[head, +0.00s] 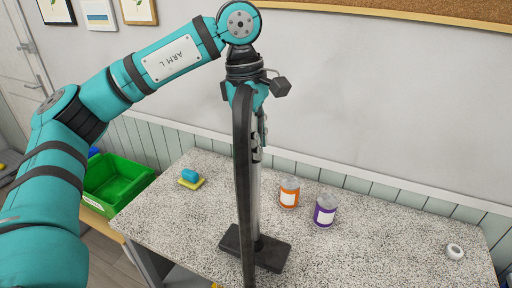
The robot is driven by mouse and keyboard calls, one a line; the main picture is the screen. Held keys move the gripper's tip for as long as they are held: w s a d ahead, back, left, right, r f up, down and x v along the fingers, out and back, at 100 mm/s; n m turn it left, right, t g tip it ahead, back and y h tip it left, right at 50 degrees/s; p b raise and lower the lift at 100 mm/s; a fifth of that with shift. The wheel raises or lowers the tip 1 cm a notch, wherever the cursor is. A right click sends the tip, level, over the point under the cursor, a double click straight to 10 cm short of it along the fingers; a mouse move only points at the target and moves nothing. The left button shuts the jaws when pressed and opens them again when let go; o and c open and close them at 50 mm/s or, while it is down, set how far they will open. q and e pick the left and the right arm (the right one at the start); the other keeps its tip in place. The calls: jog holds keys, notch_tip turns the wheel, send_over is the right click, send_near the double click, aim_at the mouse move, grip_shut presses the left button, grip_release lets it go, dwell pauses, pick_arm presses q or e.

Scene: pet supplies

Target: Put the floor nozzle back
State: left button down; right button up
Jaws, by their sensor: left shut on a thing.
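The floor nozzle (271,253) is a dark, flat rectangular foot at the lower end of an upright grey tube (254,190). My left gripper (258,128) points down from above and is shut on the upper part of this tube piece. A long dark hose-like strip (242,170) hangs in front of the tube and hides part of it and of the gripper. The foot shows over the speckled table (390,240); I cannot tell whether it touches the top. My right gripper is not in view.
An orange jar (289,192) and a purple jar (325,212) stand right of the tube. A teal and yellow sponge-like thing (190,178) lies at the left. A white ring (454,251) lies far right. A green crate (119,202) stands beyond the table's left edge.

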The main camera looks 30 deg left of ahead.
pick_arm(q)
jog(key=shift+f+p, duration=0.65)
jog(key=shift+f, duration=0.6)
jog(key=shift+f, duration=0.2)
jog(key=c, duration=0.9)
grip_release()
jog(key=shift+s, duration=0.1)
jog(key=shift+r, duration=0.1)
